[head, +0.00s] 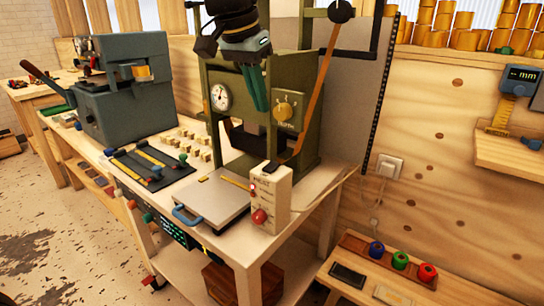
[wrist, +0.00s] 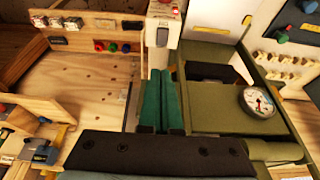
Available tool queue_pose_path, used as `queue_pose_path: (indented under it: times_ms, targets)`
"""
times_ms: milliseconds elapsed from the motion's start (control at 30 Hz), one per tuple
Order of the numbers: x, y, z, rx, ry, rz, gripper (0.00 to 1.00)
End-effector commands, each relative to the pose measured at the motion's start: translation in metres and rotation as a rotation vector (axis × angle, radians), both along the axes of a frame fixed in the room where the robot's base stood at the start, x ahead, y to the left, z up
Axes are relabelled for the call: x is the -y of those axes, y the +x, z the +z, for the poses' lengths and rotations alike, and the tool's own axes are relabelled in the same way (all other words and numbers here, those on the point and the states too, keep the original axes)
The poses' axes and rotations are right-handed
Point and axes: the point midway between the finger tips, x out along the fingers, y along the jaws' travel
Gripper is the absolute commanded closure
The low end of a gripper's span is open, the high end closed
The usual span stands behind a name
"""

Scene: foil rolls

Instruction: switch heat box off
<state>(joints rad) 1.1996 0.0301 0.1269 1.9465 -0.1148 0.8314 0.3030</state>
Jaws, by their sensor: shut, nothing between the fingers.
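The heat box appears to be the cream upright box (head: 270,205) at the front right corner of the bench, beside the green press. It has a dark switch (head: 271,171) on top, a small red light on its left edge and a red knob (head: 260,216) low on its front. Its lettering is too small to read surely. In the wrist view the cream box (wrist: 164,22) is at top centre, beyond the fingertips. My gripper (head: 260,108) is shut and empty, its green fingers pointing down before the press, above and apart from the box. The closed fingers (wrist: 162,72) also show in the wrist view.
The green press (head: 222,135) with a gauge and yellow dial stands behind the box. A pale plate (head: 212,203) with a blue handle lies left of it. A low shelf (head: 385,262) with coloured spools is at right.

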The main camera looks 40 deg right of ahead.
Motion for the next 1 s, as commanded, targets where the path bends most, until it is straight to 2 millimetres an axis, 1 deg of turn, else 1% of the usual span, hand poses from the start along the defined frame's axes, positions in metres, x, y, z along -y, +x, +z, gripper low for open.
queue_pose_path:
  times_ms: [167, 267, 333, 467, 800, 1000]
  targets:
    - [0.0, 0.0, 0.0, 0.0, 0.0, 0.0, 1.0]
    - [0.002, 0.0, -0.005, 0.0, 0.001, 0.0, 1.0]
    - [0.004, 0.001, -0.011, -0.002, 0.003, 0.0, 1.0]
    - [0.011, 0.003, -0.032, -0.002, 0.005, 0.0, 1.0]
    - [0.033, 0.009, -0.097, -0.002, 0.006, 0.001, 1.0]
    - [0.036, 0.01, -0.123, -0.001, 0.003, 0.001, 1.0]
